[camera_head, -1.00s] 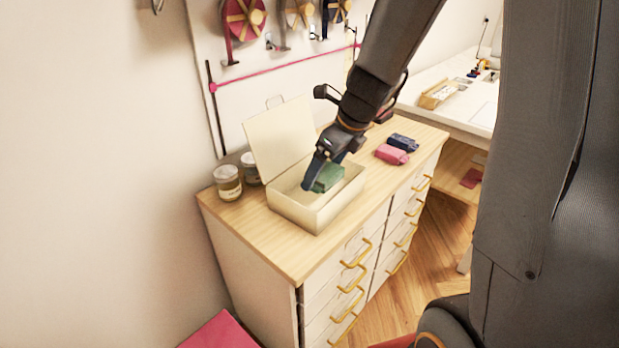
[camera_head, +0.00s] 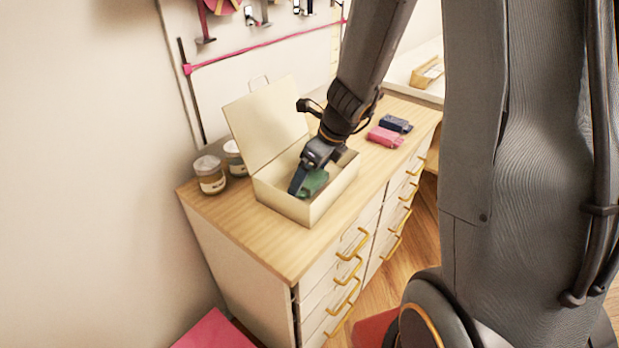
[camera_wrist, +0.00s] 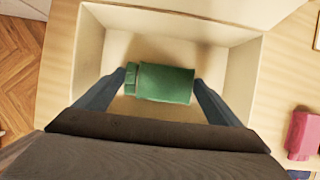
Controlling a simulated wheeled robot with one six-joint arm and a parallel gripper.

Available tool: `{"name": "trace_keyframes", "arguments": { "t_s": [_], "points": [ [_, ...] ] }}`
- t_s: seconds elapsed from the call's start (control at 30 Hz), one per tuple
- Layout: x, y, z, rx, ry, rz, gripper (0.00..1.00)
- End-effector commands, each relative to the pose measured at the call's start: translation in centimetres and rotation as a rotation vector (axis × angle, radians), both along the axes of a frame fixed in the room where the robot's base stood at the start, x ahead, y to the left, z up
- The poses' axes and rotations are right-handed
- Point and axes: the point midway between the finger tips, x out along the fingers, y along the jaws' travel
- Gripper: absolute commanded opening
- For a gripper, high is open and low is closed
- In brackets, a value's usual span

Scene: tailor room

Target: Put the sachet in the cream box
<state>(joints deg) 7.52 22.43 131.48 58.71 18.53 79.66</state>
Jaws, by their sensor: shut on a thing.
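The cream box (camera_head: 282,203) stands on the wooden top of a drawer cabinet with its lid (camera_head: 268,122) raised at the back left. In the wrist view the box's pale walls (camera_wrist: 251,75) surround the sachet. The green sachet (camera_wrist: 165,83) is between my gripper's fingers, inside the box opening; it also shows in the head view (camera_head: 314,182). My gripper (camera_head: 305,185) points down into the box and is shut on the sachet. I cannot tell whether the sachet touches the box floor.
Two glass jars (camera_head: 210,177) stand left of the box. A pink packet (camera_head: 384,137) and a dark blue packet (camera_head: 396,123) lie to its right; the pink one shows at the wrist view's right edge. The cabinet top in front of the box is clear.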

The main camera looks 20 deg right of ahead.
Motion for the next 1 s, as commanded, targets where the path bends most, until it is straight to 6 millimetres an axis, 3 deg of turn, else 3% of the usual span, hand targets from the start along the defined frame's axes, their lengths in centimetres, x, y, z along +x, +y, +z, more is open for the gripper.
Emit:
{"name": "trace_keyframes", "arguments": {
  "t_s": [0.43, 0.47, 0.5, 0.83, 1.0],
  "points": [
    [0.0, 0.0, -0.8, -0.001, -0.001, 0.0, 0.66],
    [0.0, 0.0, -0.7, -0.001, -0.001, 0.0, 0.93],
    [0.0, 0.0, -0.7, -0.001, -0.001, 0.0, 1.0],
    [0.0, 0.0, -0.3, -0.001, -0.001, 0.001, 1.0],
    [-0.7, -0.6, 2.1, -0.002, -0.004, 0.0, 1.0]
  ]
}}
